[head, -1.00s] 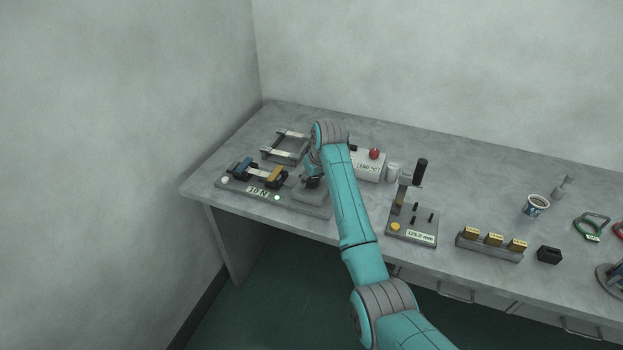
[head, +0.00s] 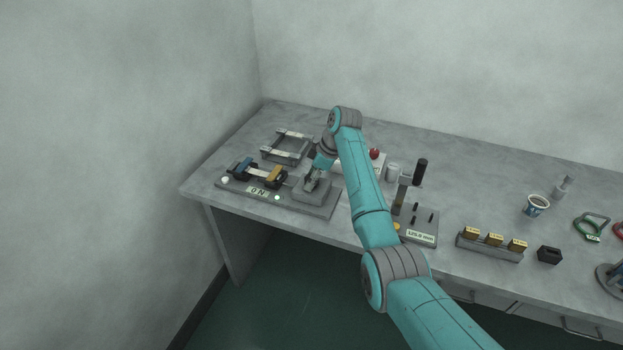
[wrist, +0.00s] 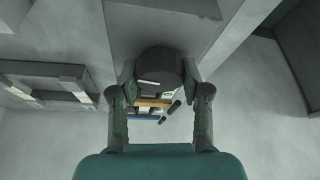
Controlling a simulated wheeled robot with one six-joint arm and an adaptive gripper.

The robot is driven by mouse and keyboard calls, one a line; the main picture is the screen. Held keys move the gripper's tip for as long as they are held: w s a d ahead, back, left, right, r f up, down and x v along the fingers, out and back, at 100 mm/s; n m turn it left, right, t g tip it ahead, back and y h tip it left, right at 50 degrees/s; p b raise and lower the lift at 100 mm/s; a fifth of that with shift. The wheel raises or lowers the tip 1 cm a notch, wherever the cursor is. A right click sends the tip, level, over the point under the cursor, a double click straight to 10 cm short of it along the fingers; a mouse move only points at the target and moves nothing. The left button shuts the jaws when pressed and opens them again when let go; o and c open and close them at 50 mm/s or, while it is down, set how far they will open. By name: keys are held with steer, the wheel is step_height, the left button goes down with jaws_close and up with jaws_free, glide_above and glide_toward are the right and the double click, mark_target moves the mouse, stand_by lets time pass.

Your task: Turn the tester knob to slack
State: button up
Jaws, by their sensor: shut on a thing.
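The tester (head: 316,209) is a grey base at the left front of the bench. It carries a blue clamp (head: 243,165), a yellow clamp (head: 272,174) and a display (head: 258,191) that reads "0 N". My gripper (head: 313,181) is over the grey block at the tester's right end. In the wrist view, the dark round knob (wrist: 158,66), with a pale mark line on it, sits between the fingers of my gripper (wrist: 160,84), which are shut on it. In the head view the knob is largely hidden by the gripper.
A grey frame (head: 285,158) lies behind the tester. A white box with a red button (head: 374,153) stands behind my arm. A gauge stand (head: 419,222) with a black handle is to the right. The wall is close on the left.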

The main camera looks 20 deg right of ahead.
steer(key=shift+n+g, duration=0.3)
steer(key=shift+n, duration=0.5)
steer(key=o, duration=1.1)
steer(key=shift+o, duration=0.2)
steer(key=v, duration=1.2)
steer(key=shift+d, duration=0.1)
